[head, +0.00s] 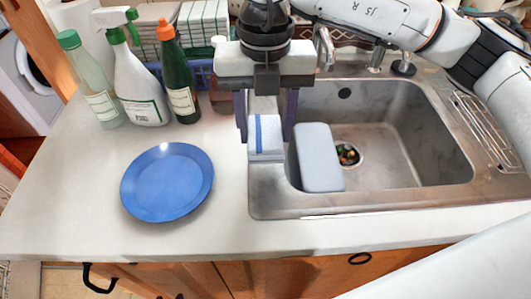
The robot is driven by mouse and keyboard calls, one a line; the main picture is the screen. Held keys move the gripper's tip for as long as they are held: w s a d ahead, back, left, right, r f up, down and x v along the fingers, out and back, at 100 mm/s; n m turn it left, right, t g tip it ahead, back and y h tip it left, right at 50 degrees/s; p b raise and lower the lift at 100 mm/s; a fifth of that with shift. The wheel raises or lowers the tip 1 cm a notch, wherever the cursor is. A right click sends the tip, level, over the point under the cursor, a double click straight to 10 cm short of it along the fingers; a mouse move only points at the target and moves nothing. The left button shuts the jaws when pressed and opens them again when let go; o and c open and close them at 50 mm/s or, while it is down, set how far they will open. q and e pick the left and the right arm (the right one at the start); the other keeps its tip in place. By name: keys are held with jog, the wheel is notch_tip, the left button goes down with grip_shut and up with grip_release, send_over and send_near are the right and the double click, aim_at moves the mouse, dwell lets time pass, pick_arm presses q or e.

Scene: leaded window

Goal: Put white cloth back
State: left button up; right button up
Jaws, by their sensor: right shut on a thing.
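My right gripper (267,120) points down over the left rim of the sink. It is shut on the white cloth (267,139), which is folded and has a blue stripe. The cloth hangs between the fingers, and its lower end is over the sink's left edge; I cannot tell whether it touches the rim. Behind the gripper, folded striped cloths (203,25) lie in stacks in a blue basket (202,72) at the back of the counter. My left gripper is not in view.
A blue plate (167,182) lies on the counter (75,200). Several bottles, including a white spray bottle (139,88) and a green bottle (178,78), stand at the back left. A grey-white block (318,160) sits in the sink (400,140), left of its drain. The front-left counter is clear.

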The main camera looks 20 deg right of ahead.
aim_at(266, 131)
notch_tip(266, 131, down, 6)
jog(key=shift+f+p, duration=0.1)
jog(key=shift+p, duration=0.2)
jog(key=shift+f, duration=0.15)
jog(key=shift+f+b, duration=0.25)
jog(key=shift+b, duration=0.05)
jog(key=o, duration=0.9)
jog(key=shift+r, duration=0.1)
jog(key=shift+r, duration=0.1)
jog(key=shift+r+p, duration=0.2)
jog(key=shift+p, duration=0.25)
notch_tip(266, 131, up, 12)
jog(key=shift+f+b, duration=0.1)
jog(key=shift+b, duration=0.8)
